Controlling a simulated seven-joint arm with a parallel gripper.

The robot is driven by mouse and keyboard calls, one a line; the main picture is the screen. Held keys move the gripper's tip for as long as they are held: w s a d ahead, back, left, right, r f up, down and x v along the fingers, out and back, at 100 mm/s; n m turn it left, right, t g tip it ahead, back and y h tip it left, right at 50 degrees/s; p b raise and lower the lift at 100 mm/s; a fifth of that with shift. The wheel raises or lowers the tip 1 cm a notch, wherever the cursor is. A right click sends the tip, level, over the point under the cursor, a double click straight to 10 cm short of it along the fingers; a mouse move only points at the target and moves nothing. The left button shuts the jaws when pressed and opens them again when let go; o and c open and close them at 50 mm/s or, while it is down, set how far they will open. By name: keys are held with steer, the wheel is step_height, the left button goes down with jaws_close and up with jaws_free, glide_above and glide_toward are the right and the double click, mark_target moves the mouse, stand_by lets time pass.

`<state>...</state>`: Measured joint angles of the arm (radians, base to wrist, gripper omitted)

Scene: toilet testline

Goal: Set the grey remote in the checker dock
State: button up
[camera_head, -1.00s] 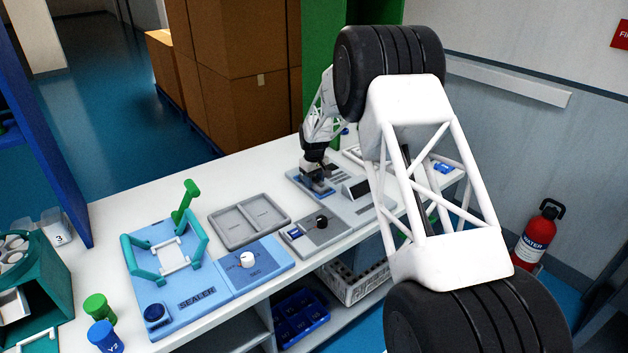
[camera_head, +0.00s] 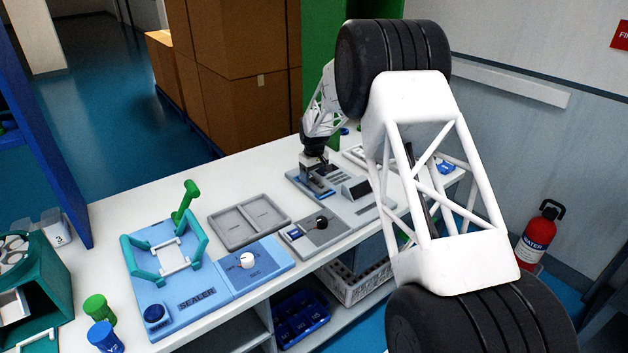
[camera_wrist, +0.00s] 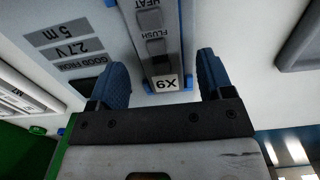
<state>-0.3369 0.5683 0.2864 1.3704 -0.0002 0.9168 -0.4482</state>
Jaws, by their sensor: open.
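The grey remote (camera_wrist: 156,45) shows in the wrist view with dark buttons marked HEAT and FLUSH and a white X9 label at its near end. It lies between blue corner pieces of the checker dock (camera_wrist: 177,83), on the pale checker panel (camera_wrist: 95,22). My gripper (camera_wrist: 162,70) is open, with one blue finger on each side of the remote's near end and a gap on both sides. In the head view my gripper (camera_head: 318,184) is low over the left part of the grey checker (camera_head: 372,212); it hides most of the remote and dock there.
Tall brown boxes (camera_head: 245,80) stand behind the bench.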

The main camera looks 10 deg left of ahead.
mark_target(315, 182)
step_height(315, 182, up, 10)
steer(key=shift+f, duration=0.15)
stand_by(0.3)
stand_by(0.8)
steer(key=s+d+r+m, duration=0.2)
steer(key=s+d+r, duration=0.55)
steer(key=s, duration=0.25)
steer(key=s+d+r+m+t, duration=0.1)
steer(key=s+d+r, duration=0.65)
steer(key=s, duration=0.25)
steer(key=s+d+r+m, duration=0.2)
steer(key=s+d+r, duration=0.4)
steer(key=s+d, duration=0.3)
steer(key=s+d+f+m, duration=0.1)
steer(key=s+d, duration=0.2)
steer(key=s, duration=0.8)
steer(key=s+d+f+m+t, duration=0.1)
steer(key=s+d+f, duration=0.1)
steer(key=s, duration=1)
steer(key=s+d+f+m, duration=0.1)
steer(key=s+d, duration=0.3)
steer(key=s, duration=0.8)
steer(key=shift+s+f+m+t, duration=0.15)
steer(key=shift+m+t, duration=0.15)
steer(key=shift+m, duration=0.3)
